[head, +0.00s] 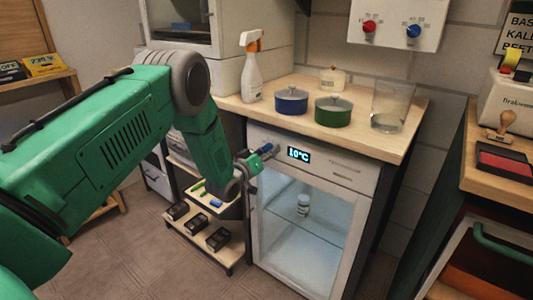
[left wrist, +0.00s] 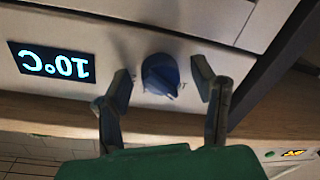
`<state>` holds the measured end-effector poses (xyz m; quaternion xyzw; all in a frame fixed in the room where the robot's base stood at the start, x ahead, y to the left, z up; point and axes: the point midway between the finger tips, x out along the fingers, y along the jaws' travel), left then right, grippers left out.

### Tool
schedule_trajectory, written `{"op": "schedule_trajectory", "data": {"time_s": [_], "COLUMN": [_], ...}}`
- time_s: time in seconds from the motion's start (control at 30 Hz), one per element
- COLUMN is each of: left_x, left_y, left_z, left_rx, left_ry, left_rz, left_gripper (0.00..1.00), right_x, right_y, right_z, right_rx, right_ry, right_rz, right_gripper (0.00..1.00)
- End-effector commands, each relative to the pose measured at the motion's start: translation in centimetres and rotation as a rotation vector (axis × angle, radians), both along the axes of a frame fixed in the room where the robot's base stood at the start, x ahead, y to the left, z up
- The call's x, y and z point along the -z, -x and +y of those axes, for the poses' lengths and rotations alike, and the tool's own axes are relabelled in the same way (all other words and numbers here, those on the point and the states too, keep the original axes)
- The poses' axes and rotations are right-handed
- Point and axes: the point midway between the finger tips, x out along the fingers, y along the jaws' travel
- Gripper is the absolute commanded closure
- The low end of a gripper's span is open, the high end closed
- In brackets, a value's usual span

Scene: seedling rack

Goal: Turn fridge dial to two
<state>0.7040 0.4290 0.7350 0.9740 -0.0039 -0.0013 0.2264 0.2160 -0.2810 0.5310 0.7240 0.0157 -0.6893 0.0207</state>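The fridge dial (left wrist: 160,75) is a round blue knob on the white front panel, seen in the left wrist view. My left gripper (left wrist: 161,82) is open, with one finger on each side of the dial. Gaps show between the fingers and the knob in that view. In the head view the gripper (head: 262,156) is at the upper left of the small white fridge (head: 345,177), beside its display (head: 299,154). The display reads 10°C; it shows upside down in the left wrist view (left wrist: 52,62). The dial's numbers are too small to read. My right gripper is not in view.
The wooden top (head: 355,140) above the fridge holds a blue pot (head: 291,103), a green pot (head: 333,112), a glass beaker (head: 388,108) and a spray bottle (head: 251,75). A low rack (head: 205,238) with dark pots stands left of the fridge.

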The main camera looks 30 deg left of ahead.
Motion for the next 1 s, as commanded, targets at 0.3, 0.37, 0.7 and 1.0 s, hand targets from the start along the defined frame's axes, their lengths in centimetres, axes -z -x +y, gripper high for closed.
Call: {"op": "schedule_trajectory", "data": {"time_s": [0.3, 0.37, 0.7, 1.0], "left_x": [0.09, 0.09, 0.18, 0.21], "left_y": [0.03, 0.03, 0.06, 0.07], "left_z": [0.11, 0.12, 0.17, 0.16], "left_rx": [0.000, 0.000, -0.002, -0.001], "left_ry": [0.000, -0.004, -0.132, -0.393], "left_rz": [0.000, 0.000, -0.008, -0.028], "left_gripper": [0.97, 0.97, 0.97, 0.97], "right_x": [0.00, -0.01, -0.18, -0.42], "right_y": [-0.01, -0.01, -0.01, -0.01], "right_z": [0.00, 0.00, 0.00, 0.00], "right_rx": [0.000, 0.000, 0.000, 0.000], "right_ry": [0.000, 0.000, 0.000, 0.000], "right_rz": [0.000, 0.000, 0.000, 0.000], "right_gripper": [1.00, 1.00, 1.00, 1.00]}}
